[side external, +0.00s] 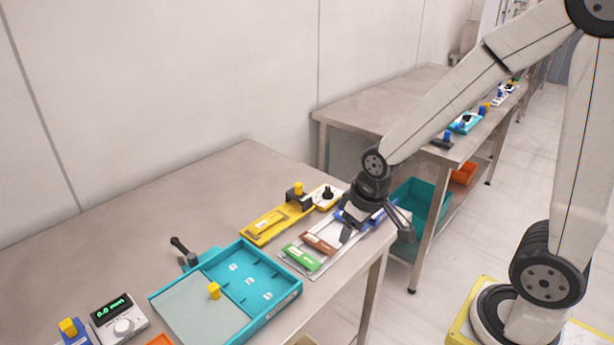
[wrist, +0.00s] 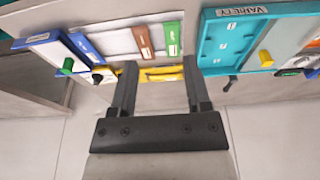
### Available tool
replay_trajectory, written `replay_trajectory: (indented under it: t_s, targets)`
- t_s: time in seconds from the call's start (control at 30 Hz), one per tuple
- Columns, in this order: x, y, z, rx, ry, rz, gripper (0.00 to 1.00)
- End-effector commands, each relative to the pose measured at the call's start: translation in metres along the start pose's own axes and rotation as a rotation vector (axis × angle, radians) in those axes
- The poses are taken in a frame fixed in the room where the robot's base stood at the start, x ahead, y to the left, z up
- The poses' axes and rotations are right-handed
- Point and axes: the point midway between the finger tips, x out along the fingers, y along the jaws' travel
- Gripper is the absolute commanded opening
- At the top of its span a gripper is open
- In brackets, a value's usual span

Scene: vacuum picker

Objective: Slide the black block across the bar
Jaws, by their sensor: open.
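A black block (side external: 297,199) with a yellow knob on top sits on a yellow bar-like base (side external: 268,222) at the right end of the near table. In the wrist view a yellow strip (wrist: 161,76) shows between my fingers; I cannot make out the black block there. My gripper (side external: 375,222) is open and empty, in front of and to the right of the block and apart from it. It hangs over the far end of the board with the brown and green pieces. Its spread fingers (wrist: 160,66) show in the wrist view.
A brown piece (side external: 318,243) and a green piece (side external: 301,258) lie on the board beside my gripper. A white unit with a black knob (side external: 328,193) stands right of the block. A teal tray (side external: 296,293) is nearer the camera. The table's back is clear.

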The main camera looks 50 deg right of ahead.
Motion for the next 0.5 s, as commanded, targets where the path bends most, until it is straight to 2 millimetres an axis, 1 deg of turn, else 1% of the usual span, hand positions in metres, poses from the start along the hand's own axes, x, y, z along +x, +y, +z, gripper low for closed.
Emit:
replay_trajectory:
  t_s: [0.03,0.27,0.3,0.5]
  targets:
    - [0.003,0.004,-0.012,0.004,0.004,0.001,0.62]
    - [0.016,0.026,-0.075,0.008,0.033,-0.001,0.62]
    - [0.019,0.031,-0.086,0.009,0.039,-0.001,0.62]
    - [0.036,0.058,-0.139,0.009,0.068,-0.002,0.62]
